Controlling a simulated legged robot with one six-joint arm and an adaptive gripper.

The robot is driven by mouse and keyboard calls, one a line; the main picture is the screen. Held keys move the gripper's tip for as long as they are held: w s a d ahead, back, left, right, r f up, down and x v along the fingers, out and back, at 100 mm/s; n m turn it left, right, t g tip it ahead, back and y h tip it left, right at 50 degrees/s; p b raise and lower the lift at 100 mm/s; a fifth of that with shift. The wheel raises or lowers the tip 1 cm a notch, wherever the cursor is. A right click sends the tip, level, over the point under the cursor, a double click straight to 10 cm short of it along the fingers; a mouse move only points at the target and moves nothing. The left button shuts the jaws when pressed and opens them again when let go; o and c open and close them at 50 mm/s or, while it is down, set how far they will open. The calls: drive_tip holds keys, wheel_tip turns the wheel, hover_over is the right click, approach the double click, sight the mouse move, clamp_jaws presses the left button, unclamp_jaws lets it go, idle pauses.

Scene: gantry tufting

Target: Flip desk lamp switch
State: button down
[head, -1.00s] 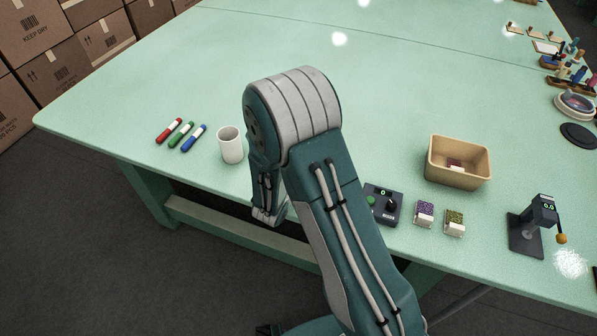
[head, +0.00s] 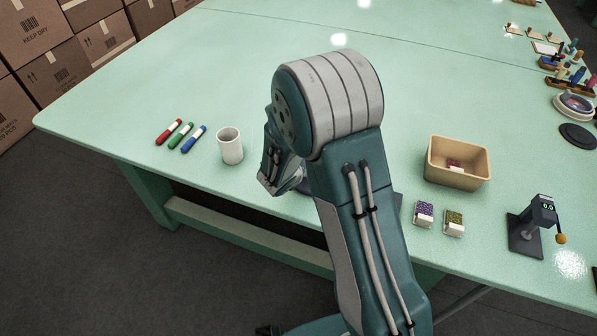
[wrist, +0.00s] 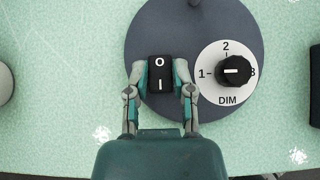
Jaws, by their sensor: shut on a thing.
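In the wrist view, a round dark grey-blue lamp base (wrist: 205,125) lies on the green table. A black rocker switch (wrist: 160,75) marked O and I sits on it. My gripper (wrist: 161,72) is shut on the switch, with one finger against its left side and one against its right. A black dimmer knob (wrist: 235,71) on a white dial (wrist: 227,98) marked 1, 2, 3 and DIM is to the right of the right finger. In the head view, my arm hides most of the lamp and the fingertips.
A white mug (head: 230,146) and several capped markers (head: 181,134) lie left of my arm. A tan bin (head: 457,163), two small patterned blocks and a black device (head: 525,232) with a green display are to the right. The table behind my arm is clear.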

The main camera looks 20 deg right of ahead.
drive_tip(key=shift+w, duration=0.1)
drive_tip(key=shift+c, duration=2.4)
unclamp_jaws()
drive_tip(key=v, duration=1.2)
